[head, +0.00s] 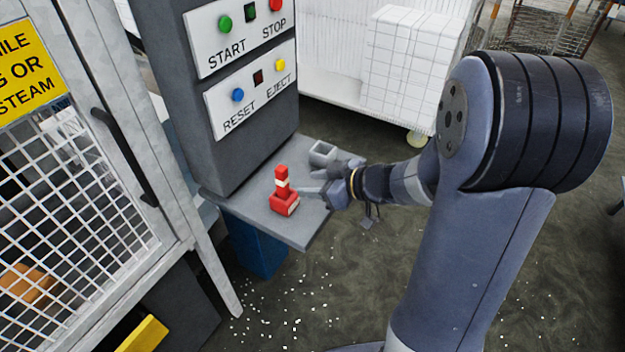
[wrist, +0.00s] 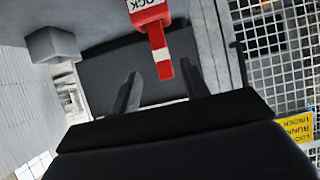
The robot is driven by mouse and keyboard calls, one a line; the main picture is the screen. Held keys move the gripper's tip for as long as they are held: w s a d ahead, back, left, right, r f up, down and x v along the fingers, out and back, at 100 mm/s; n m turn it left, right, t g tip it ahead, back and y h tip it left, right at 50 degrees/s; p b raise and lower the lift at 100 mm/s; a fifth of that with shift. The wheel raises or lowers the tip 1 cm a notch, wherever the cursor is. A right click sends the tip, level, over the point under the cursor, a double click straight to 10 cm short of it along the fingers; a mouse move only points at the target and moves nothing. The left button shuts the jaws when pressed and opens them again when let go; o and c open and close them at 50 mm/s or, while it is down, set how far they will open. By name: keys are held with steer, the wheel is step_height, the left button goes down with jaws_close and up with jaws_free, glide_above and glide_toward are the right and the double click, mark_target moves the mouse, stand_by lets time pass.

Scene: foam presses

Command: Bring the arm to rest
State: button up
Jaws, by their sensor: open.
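My gripper (head: 312,190) is open over the small grey shelf (head: 300,232) of the control post. A red lock-like piece (head: 285,203) with a white band stands upright on that shelf, just left of the fingertips. In the wrist view my gripper (wrist: 159,80) shows two dark, spread fingers. The red piece (wrist: 150,18), with "LOCK" lettering on it, lies ahead, and its banded red end reaches into the gap between the fingers. I cannot tell whether a finger touches it. My arm stretches from the right side of the head view.
A grey block (head: 322,153) sits on the shelf behind my gripper. The post carries START/STOP (head: 240,36) and RESET/EJECT (head: 252,92) panels. A mesh-fronted machine (head: 70,185) stands left, with a yellow sign. A white cart (head: 345,82) stands behind. Floor right of the shelf is open.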

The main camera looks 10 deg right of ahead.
mark_target(286, 175)
steer(key=x, duration=1.2)
steer(key=shift+a+f+b, duration=0.2)
steer(key=shift+f+b, duration=0.05)
steer(key=shift+b, duration=0.05)
step_height(286, 175, up, 3)
steer(key=shift+d+f+p, duration=0.15)
steer(key=shift+f+p, duration=0.05)
steer(key=shift+p, duration=0.15)
steer(key=shift+r, duration=0.4)
